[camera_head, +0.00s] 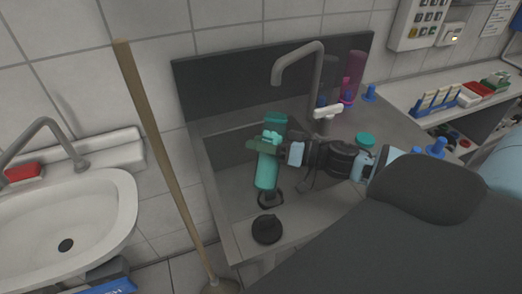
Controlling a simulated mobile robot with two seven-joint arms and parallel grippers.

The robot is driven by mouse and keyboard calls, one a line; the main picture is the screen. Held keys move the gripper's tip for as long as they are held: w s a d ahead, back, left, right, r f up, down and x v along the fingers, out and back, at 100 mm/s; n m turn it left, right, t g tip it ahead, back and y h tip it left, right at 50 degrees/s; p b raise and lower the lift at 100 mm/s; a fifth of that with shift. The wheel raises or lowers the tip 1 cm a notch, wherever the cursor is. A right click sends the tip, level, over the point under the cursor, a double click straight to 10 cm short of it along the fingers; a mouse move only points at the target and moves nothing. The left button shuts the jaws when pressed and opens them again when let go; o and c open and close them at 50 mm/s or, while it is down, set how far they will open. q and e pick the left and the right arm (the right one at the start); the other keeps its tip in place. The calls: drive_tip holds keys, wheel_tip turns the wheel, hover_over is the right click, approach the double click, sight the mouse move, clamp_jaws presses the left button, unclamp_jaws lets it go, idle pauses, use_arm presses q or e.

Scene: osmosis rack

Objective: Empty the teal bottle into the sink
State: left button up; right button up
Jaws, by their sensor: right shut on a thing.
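The teal bottle (266,172) is in my right gripper (272,148), whose jaws are shut around its middle. The bottle leans slightly and shows above and below the jaws. It is over the basin of the dark grey sink (218,190); I cannot tell how high it is or whether anything flows from it. A dark ring-like part shows at its lower end. The grey faucet (315,75) arches over the sink just behind the bottle. My left gripper is not in view.
A round black object (267,229) sits at the sink's front edge. A teal-capped bottle (365,140) stands close to my right arm. A purple bottle (355,70) is behind the faucet. A wooden pole (160,150) stands left of the sink, beside a white washbasin (100,215).

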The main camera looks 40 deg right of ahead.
sight(265, 131)
drive_tip(key=n, duration=0.1)
drive_tip(key=r+n, duration=0.1)
drive_tip(key=shift+w+d+r+n, duration=0.25)
drive_tip(key=shift+w+d+n, duration=0.1)
drive_tip(key=shift+d+n, duration=0.05)
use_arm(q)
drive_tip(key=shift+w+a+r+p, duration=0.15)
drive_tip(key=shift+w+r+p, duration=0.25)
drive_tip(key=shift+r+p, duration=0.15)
use_arm(e)
drive_tip(key=shift+w+d+r+n, duration=0.15)
drive_tip(key=shift+d+r+n, duration=0.1)
drive_tip(key=shift+n, duration=0.6)
drive_tip(key=shift+w+d+r+n, duration=0.1)
drive_tip(key=shift+d+r+n, duration=0.1)
drive_tip(key=shift+n, duration=0.65)
